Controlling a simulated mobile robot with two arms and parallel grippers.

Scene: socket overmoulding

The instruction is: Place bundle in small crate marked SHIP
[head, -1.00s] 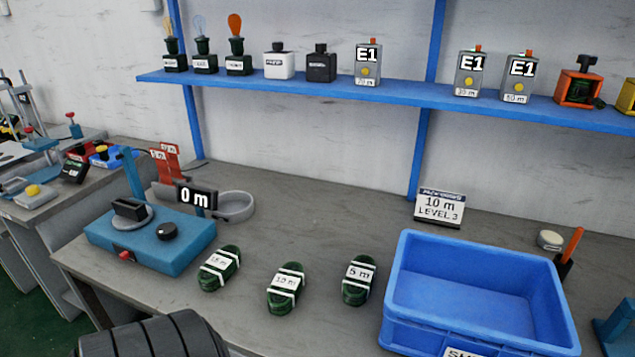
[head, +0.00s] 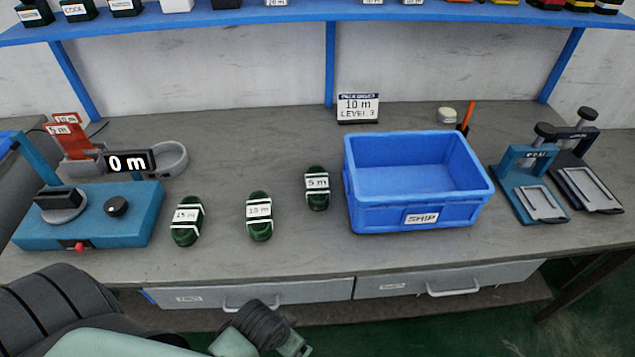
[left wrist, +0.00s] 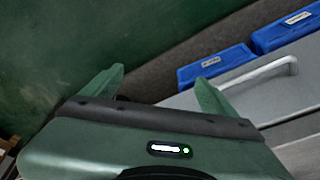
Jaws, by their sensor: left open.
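Three dark green cable bundles with white bands lie apart in a row on the bench. The left bundle (head: 187,221) appears labelled 15 m, the middle bundle (head: 259,216) 10 m, the right bundle (head: 317,188) 5 m. The blue crate marked SHIP (head: 419,218) stands right of them; its visible inside is empty. My left arm shows at the bottom of the head view, below the bench front, its fingertips not clearly seen. In the left wrist view my left gripper (left wrist: 163,88) is open and empty, with drawer fronts beyond it. My right gripper is not in view.
A card (head: 358,108) reads 10 m, LEVEL 3. A teal measuring device (head: 140,205) showing 0 m stands left. Two press-like tools (head: 530,185) stand right of the crate. A blue shelf (head: 400,17) runs above. The bench front between bundles and edge is clear.

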